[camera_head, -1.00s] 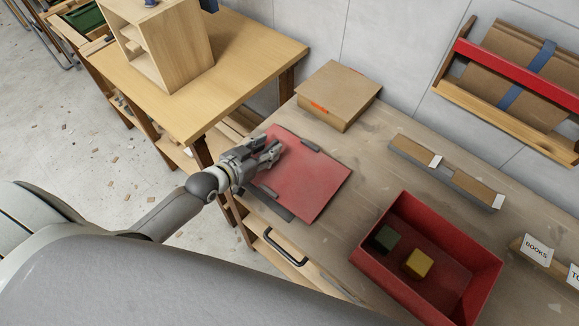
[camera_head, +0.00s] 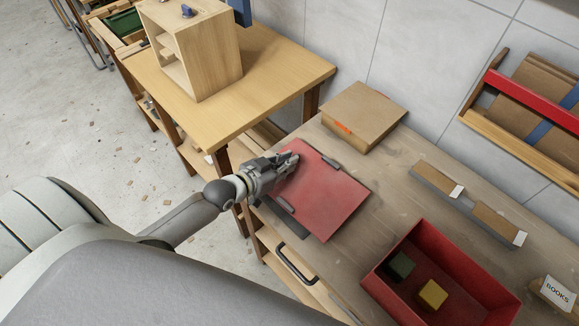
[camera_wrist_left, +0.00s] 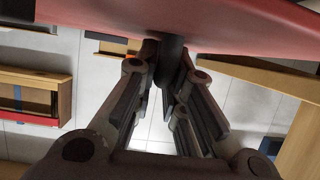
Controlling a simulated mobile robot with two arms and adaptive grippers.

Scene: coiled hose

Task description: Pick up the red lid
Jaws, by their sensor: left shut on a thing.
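The red lid (camera_head: 322,200) is a flat, red square panel with dark grey strips along two sides, at the workbench's left part in the head view. My left gripper (camera_head: 293,158) is at the lid's upper left edge, shut on it. In the left wrist view the red lid (camera_wrist_left: 225,22) spans the top, and a dark round piece (camera_wrist_left: 172,62) at its edge sits between the fingers of my left gripper (camera_wrist_left: 168,80). The head view does not clearly show whether the lid is clear of the bench. My right gripper is not in view.
A red open box (camera_head: 380,290) with a green cube (camera_head: 400,266) and a yellow cube (camera_head: 433,294) stands to the right. A cardboard box (camera_head: 365,112) is behind the lid. A wooden table (camera_head: 270,75) with a cabinet (camera_head: 205,55) is at the upper left.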

